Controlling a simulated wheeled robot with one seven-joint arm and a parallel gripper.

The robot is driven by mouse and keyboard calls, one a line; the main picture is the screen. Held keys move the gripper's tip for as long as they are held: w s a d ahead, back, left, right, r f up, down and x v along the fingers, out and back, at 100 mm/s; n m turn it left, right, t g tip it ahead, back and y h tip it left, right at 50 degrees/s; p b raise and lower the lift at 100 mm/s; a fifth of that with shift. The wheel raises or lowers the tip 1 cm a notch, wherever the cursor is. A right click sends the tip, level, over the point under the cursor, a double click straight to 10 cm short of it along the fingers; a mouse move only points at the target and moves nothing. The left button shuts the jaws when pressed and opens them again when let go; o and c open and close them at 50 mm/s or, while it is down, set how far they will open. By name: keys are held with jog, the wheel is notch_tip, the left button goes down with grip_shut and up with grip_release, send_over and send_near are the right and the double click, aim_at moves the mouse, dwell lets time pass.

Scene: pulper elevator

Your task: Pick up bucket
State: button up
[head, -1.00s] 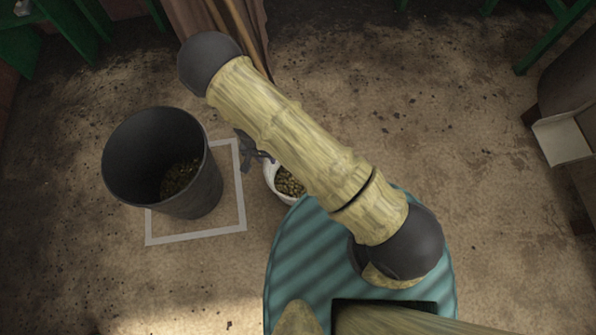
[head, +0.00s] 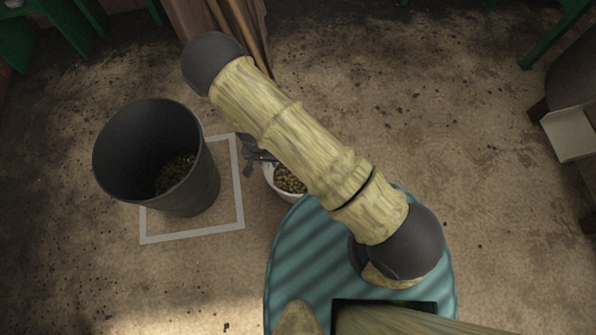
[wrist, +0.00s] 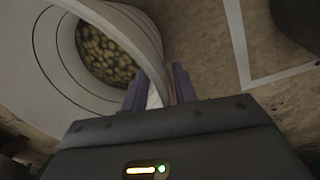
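The white bucket (head: 284,193), holding greenish-brown beans, stands on the floor and is partly hidden behind my arm in the head view. In the wrist view the bucket (wrist: 152,40) fills the upper left, with the beans inside it. My gripper (head: 262,158) is at the bucket's far left rim. In the wrist view my gripper (wrist: 160,85) has one purple finger inside the bucket and one outside, with the rim wall between them. A gap shows beside the wall, so the fingers look open around it.
A tall black bin (head: 205,180) with some beans inside stands to the left, within a white square outline (head: 238,185) on the floor. Sticks and a brown cloth (head: 200,18) are at the back. The floor to the right is mostly clear.

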dwell(0.3)
grip_shut()
dwell(1.3)
